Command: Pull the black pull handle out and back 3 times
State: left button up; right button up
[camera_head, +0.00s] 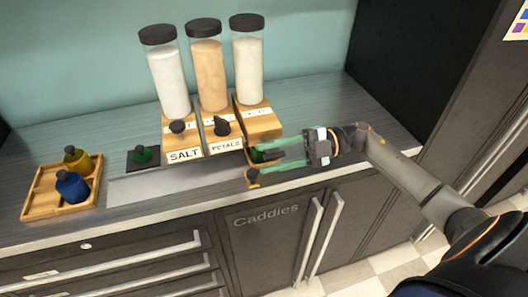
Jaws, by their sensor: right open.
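Three dispensers stand on the counter with clear, black-lidded cylinders on wooden bases. The left base, labelled SALT, has a black pull handle (177,127). The middle base, labelled PETALS, has a second black pull handle (221,126). The right dispenser (250,72) holds pale powder; its lower front is partly behind my right gripper (256,163). That gripper has come in from the right, with its fingers apart, pointing left, low in front of the right base. Something dark shows between the fingers; I cannot tell whether it is a handle. My left gripper is not in view.
A wooden tray (45,206) holds a yellow bottle (78,160) and a blue bottle (71,186). Cabinets marked Caddies are below.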

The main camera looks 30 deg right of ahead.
jog(key=shift+x, duration=0.95)
jog(key=shift+c, duration=0.2)
grip_shut()
jog(key=shift+f, duration=0.1)
jog(key=shift+s+f, duration=0.1)
jog(key=shift+f, duration=0.1)
dwell(0.3)
